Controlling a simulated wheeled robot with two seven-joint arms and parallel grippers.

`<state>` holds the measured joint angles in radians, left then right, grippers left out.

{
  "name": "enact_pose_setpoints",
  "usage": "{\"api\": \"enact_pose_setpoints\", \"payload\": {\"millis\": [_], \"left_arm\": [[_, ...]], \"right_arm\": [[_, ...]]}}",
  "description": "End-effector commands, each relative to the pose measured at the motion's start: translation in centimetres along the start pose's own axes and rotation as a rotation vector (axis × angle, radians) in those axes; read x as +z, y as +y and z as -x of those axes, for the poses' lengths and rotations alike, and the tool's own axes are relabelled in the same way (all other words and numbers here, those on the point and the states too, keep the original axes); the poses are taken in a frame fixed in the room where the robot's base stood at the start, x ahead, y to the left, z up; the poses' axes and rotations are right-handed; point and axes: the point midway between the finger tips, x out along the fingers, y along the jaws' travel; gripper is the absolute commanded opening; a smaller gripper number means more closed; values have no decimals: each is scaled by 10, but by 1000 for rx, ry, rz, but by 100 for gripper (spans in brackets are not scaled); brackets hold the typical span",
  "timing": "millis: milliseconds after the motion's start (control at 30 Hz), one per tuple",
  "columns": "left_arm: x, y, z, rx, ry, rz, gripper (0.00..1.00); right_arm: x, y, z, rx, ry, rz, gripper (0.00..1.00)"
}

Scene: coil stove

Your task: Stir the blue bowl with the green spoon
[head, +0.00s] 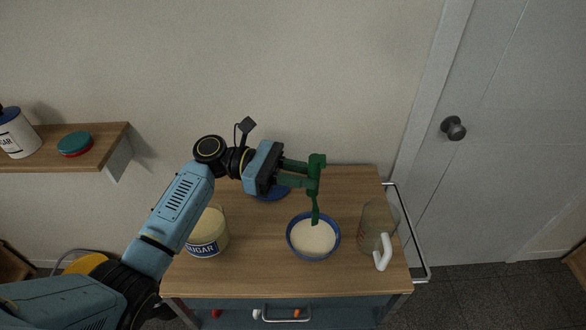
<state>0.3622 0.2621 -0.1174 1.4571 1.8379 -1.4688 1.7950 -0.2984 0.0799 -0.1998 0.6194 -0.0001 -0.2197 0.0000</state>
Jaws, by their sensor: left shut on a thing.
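The blue bowl (291,248) stands on the wooden top of a cart, with a pale cream content in it. My left gripper (314,175) is above and slightly behind the bowl, shut on the green spoon (315,208). The spoon hangs roughly upright, and its lower end reaches the bowl at the far inner side. I cannot tell how deep its tip is in the content. My right gripper is not in view.
A sugar container (208,240) stands left of the bowl, beside my left arm. A clear jug (378,228) with a white handle stands close on the right. The cart top (260,280) is clear in front.

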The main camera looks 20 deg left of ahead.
Motion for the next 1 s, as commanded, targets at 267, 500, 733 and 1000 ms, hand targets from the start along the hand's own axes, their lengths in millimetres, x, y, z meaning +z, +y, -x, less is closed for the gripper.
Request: {"api": "enact_pose_setpoints", "payload": {"millis": [267, 500, 733, 1000], "left_arm": [[10, 9, -42, 0, 334, 64, 0], [8, 15, -71, 2, 581, 128, 0], [2, 18, -84, 2, 704, 153, 0], [-13, 23, -109, -1, 917, 195, 0]], "right_arm": [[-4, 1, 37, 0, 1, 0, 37], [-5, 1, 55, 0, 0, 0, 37], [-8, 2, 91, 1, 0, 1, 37], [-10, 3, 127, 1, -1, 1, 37]]}}
